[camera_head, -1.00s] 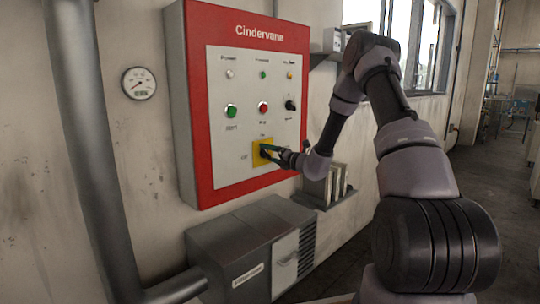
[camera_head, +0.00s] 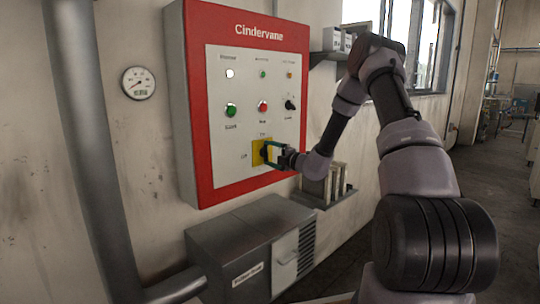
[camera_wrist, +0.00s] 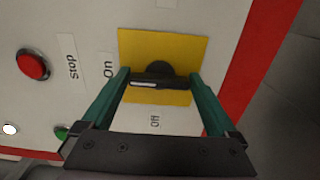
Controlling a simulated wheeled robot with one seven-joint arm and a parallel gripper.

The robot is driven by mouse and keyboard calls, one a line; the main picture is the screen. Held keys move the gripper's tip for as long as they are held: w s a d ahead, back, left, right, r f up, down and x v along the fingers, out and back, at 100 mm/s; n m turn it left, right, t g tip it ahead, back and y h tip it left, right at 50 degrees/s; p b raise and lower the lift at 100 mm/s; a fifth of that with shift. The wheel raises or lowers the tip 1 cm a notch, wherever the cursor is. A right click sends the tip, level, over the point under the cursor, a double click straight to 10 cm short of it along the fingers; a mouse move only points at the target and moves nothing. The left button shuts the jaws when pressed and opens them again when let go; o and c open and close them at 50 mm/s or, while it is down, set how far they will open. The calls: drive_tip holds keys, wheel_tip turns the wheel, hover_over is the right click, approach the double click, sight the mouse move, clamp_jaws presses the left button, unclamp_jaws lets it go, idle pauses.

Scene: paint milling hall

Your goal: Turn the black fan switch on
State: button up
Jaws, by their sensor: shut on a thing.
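The black fan switch (camera_head: 264,153) is a rotary handle on a yellow plate (camera_head: 257,160), low on the red-framed Cindervane panel. In the wrist view the black handle (camera_wrist: 160,82) lies crosswise between my green fingers, with its white mark towards the "On" label (camera_wrist: 108,68). The "Off" label (camera_wrist: 155,122) is beside another edge of the plate. My gripper (camera_wrist: 163,85) is shut on the handle, a finger at each end. In the head view my gripper (camera_head: 270,153) reaches the switch from the right and partly hides it.
A green button (camera_head: 231,110), a red button (camera_head: 263,106) and a black knob (camera_head: 290,105) sit above the switch. The white lamp (camera_head: 230,73) looks bright. A grey box (camera_head: 240,235) stands below the panel, and a shelf (camera_head: 325,197) is at lower right.

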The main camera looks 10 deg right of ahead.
drive_tip(key=shift+d+f, duration=0.1)
idle(0.3)
drive_tip(key=o, duration=1)
drive_tip(key=v, duration=1)
drive_tip(key=shift+s+d, duration=0.2)
drive_tip(key=shift+s, duration=0.15)
